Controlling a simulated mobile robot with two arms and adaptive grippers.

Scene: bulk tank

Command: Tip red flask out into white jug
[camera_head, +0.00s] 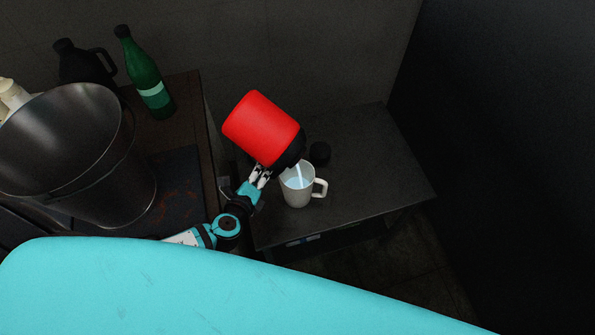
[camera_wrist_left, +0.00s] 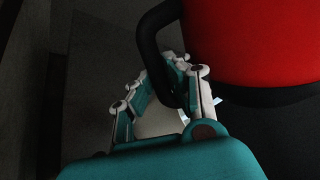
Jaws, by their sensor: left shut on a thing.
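The red flask (camera_head: 262,128) has a black top and is held tilted, its black end down to the right, above the white jug (camera_head: 296,190). My left gripper (camera_head: 264,170) is shut on the flask; the left wrist view shows its fingers (camera_wrist_left: 170,85) around the black handle (camera_wrist_left: 152,45) beside the red body (camera_wrist_left: 255,40). The jug stands upright on a dark table, its handle to the right. A pale stream shows at the jug's mouth, with light liquid inside. The flask's mouth is hard to make out. My right gripper is not in view.
A small round black cap (camera_head: 320,152) lies on the dark table (camera_head: 385,165) behind the jug. To the left, a steel bucket (camera_head: 70,150), a green bottle (camera_head: 146,75) and a black jug (camera_head: 82,62) stand on another surface. The table's right side is clear.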

